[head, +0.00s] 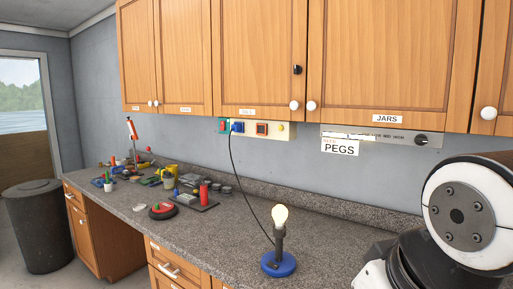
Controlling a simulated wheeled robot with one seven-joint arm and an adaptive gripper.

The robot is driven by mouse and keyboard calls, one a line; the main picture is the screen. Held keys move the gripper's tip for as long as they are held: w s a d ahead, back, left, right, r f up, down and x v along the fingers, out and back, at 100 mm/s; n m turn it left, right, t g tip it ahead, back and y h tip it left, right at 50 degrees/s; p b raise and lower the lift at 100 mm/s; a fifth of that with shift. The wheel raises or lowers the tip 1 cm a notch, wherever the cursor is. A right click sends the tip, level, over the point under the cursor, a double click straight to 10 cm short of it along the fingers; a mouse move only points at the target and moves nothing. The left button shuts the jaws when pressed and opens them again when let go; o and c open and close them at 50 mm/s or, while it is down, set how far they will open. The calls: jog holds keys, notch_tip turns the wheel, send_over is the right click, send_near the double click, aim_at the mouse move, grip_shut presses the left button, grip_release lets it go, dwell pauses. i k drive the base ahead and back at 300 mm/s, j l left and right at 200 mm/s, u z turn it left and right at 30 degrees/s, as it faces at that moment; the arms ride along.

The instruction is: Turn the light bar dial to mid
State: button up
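The light bar (352,134) is a long grey strip fixed under the wooden wall cabinets, right of centre in the head view. Its dial (421,140) is a small dark round knob near the bar's right end. Small lettering runs along the bar to the left of the dial; it is too small to read surely, and I cannot tell which setting the dial points to. My arm fills the lower right, below and to the right of the dial and apart from it. My gripper's fingers do not show.
A lit bulb on a blue-based lamp (279,263) stands on the grey counter (225,235), its cord rising to a socket strip (262,129). A PEGS sign (339,148) hangs below the bar. Tools and cups crowd the counter's left. A dark bin (40,225) stands far left.

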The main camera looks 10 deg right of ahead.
aim_at(420, 139)
jog(key=i+z, duration=0.1)
jog(key=z, duration=0.4)
jog(key=i+j+z, duration=0.1)
jog(key=z, duration=0.4)
jog(key=i+j+z, duration=0.1)
jog(key=z, duration=0.35)
jog(key=i+j, duration=0.1)
jog(key=j, duration=0.15)
jog(key=z, duration=0.05)
